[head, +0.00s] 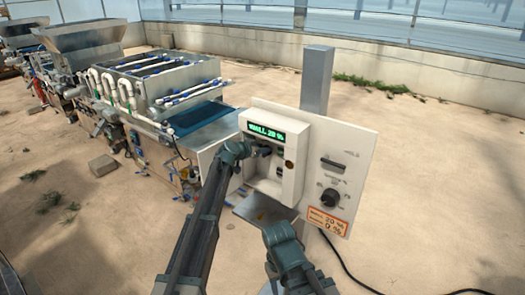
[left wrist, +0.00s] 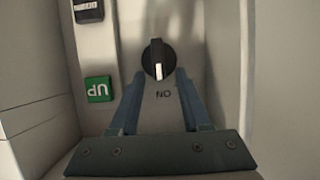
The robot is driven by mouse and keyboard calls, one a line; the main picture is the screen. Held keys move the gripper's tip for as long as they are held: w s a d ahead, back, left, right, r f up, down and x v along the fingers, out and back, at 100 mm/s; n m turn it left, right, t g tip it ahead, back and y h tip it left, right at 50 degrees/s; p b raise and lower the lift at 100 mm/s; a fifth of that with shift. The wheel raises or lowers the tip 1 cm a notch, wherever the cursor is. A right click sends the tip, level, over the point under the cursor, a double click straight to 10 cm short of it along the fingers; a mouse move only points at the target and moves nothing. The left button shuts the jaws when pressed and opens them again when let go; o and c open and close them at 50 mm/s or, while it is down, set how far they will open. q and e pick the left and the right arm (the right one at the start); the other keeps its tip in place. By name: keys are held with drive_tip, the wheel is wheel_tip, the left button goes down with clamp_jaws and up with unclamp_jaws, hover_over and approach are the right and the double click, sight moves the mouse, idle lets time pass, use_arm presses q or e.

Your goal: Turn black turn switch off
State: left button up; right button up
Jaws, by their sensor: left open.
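The black turn switch (left wrist: 158,60) is in the upper middle of the left wrist view. Its white mark points down at a label that reads ON upside down in the picture. My left gripper (left wrist: 160,76) is open, with one blue finger on each side of the switch's lower part. I cannot tell whether the fingers touch it. In the head view my left gripper (head: 264,150) reaches into the white control box (head: 292,165) and hides the switch. My right arm shows at the bottom, but its gripper cannot be made out.
The box has a lit green display (head: 266,134). A panel beside it carries a black round dial (head: 330,197) and an orange label (head: 327,221). The seeder machine (head: 165,90) stands at left; the floor around is mostly free.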

use_arm(q)
drive_tip(key=shift+c, duration=0.3)
clamp_jaws()
